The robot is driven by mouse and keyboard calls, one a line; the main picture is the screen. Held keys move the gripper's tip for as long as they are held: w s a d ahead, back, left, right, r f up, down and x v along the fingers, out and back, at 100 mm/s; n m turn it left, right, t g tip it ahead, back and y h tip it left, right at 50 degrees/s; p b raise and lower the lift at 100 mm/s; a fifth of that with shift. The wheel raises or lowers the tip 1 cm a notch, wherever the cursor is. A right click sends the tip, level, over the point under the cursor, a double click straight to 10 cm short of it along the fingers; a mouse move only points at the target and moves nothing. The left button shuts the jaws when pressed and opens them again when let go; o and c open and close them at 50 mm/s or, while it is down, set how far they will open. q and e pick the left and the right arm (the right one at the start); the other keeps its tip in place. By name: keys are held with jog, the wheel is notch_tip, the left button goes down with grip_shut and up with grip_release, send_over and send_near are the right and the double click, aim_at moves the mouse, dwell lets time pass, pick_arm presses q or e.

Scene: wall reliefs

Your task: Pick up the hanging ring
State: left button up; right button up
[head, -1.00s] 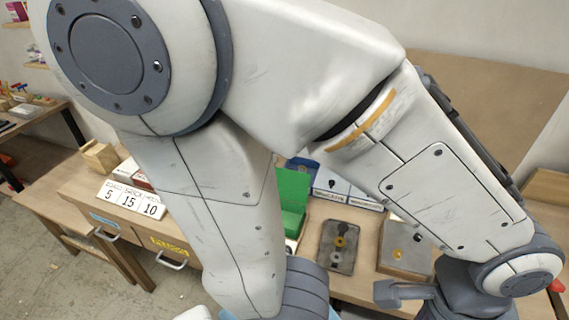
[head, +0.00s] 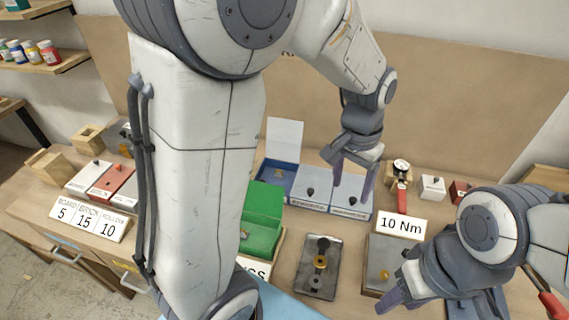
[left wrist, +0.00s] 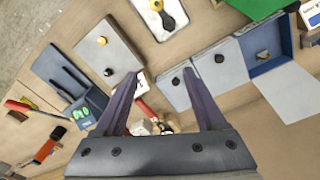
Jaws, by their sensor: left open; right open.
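No ring that clearly hangs shows; a yellow ring-shaped part (head: 320,262) lies on a dark tray (head: 309,286) in the middle of the bench. It also shows at the top of the left wrist view (left wrist: 167,21). My left gripper (head: 352,183) is open and empty, above the back of the bench near the grey-lidded boxes. In the left wrist view its two fingers (left wrist: 162,98) stand wide apart, with a red-handled tool beyond them. My right gripper (head: 394,293) is open at the lower right, beside a grey block with a yellow knob (head: 384,274); its fingers are partly hidden.
A red-handled gauge tool (head: 402,190) stands behind a "10 Nm" sign (head: 388,226). Grey-lidded boxes (head: 310,187), an open blue box (head: 283,145) and a green box (head: 262,222) crowd the bench. A number sign (head: 88,216) stands left. My arm blocks part of the view.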

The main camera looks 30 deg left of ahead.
pick_arm(q)
jog(key=w+a+f+n, duration=0.2)
jog(key=w+a+f, duration=0.1)
jog(key=w+a, duration=0.35)
jog(key=n, duration=0.4)
send_over(279, 173)
notch_tip(279, 173, down, 7)
jog(key=shift+y, duration=0.3)
notch_tip(279, 173, down, 5)
jog(key=shift+a+r+p, duration=0.1)
jog(key=shift+r+p, duration=0.05)
jog(key=shift+p, duration=0.4)
notch_tip(279, 173, down, 5)
jog(key=shift+w+r+p, duration=0.1)
jog(key=shift+r+p, duration=0.1)
jog(key=shift+p, duration=1.05)
jog(key=shift+f, duration=0.6)
grip_shut()
